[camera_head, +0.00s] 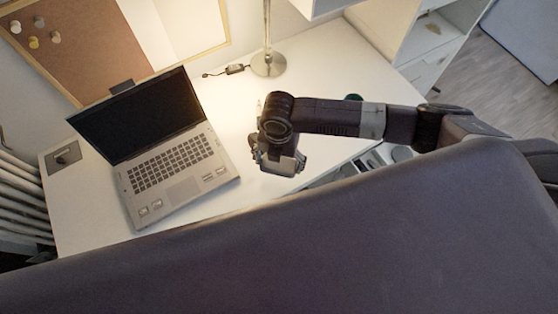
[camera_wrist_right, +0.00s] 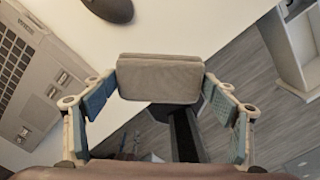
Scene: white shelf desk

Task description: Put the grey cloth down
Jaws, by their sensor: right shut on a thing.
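The grey cloth (camera_wrist_right: 160,78) is a small folded pad in the right wrist view. It sits between the fingertips of my right gripper (camera_wrist_right: 160,82), which is shut on it. In the head view my right gripper (camera_head: 280,164) is above the white desk (camera_head: 325,65), to the right of the laptop and near the front edge. The cloth cannot be told clearly from the gripper there. In the wrist view the cloth overlaps the desk's edge, with floor showing beyond. Its height above the desk cannot be told. My left gripper is not in view.
An open laptop (camera_head: 177,172) fills the desk's left part. A lamp base (camera_head: 268,65) and a small black cable piece (camera_head: 235,69) are behind. A dark rounded object (camera_wrist_right: 110,9) lies on the desk in the wrist view. Bare desk shows between laptop and lamp.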

